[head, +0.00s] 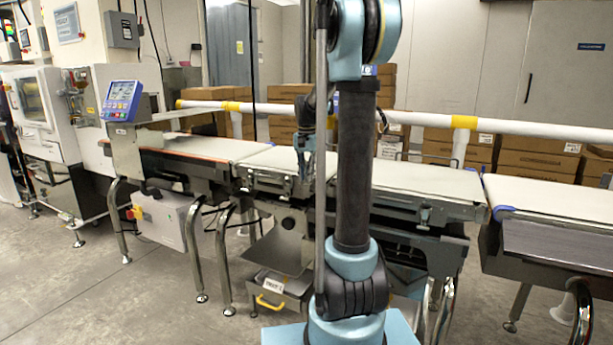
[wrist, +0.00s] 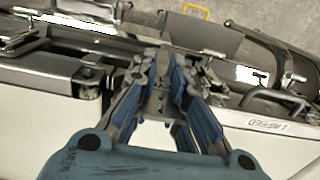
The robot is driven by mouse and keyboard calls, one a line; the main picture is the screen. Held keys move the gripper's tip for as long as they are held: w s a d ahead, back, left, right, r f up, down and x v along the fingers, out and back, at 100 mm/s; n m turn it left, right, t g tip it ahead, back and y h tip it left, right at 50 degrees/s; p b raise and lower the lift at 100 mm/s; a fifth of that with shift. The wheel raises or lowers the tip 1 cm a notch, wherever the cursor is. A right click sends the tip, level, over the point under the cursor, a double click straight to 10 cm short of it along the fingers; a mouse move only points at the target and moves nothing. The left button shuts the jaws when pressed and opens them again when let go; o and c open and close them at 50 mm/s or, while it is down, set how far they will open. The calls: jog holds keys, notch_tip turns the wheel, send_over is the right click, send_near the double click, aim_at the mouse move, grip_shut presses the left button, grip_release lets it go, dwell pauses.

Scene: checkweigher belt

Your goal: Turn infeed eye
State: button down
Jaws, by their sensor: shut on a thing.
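My gripper (head: 305,168) reaches down at the near edge of the checkweigher, by the joint between two belt sections. In the wrist view, the blue-grey fingers of my gripper (wrist: 165,68) converge and are shut on a small part at the belt's side rail. I take this part to be the infeed eye; the fingers hide most of it, so its facing cannot be told. In the head view it is too small and covered to make out. A white label (wrist: 268,125) with upside-down lettering sits on the pale surface to the right.
The pale middle belt (head: 425,179) continues right of my arm, and another conveyor (head: 550,197) stands farther right. A blue-framed control screen (head: 123,101) stands at left. A bin with a yellow handle (head: 270,302) is below. Rails and brackets crowd the gripper. The left floor is clear.

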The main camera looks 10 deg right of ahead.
jog(key=c, duration=1.4)
grip_release()
jog(key=shift+o, duration=0.2)
notch_tip(320, 180, up, 12)
jog(key=shift+w+f, duration=0.1)
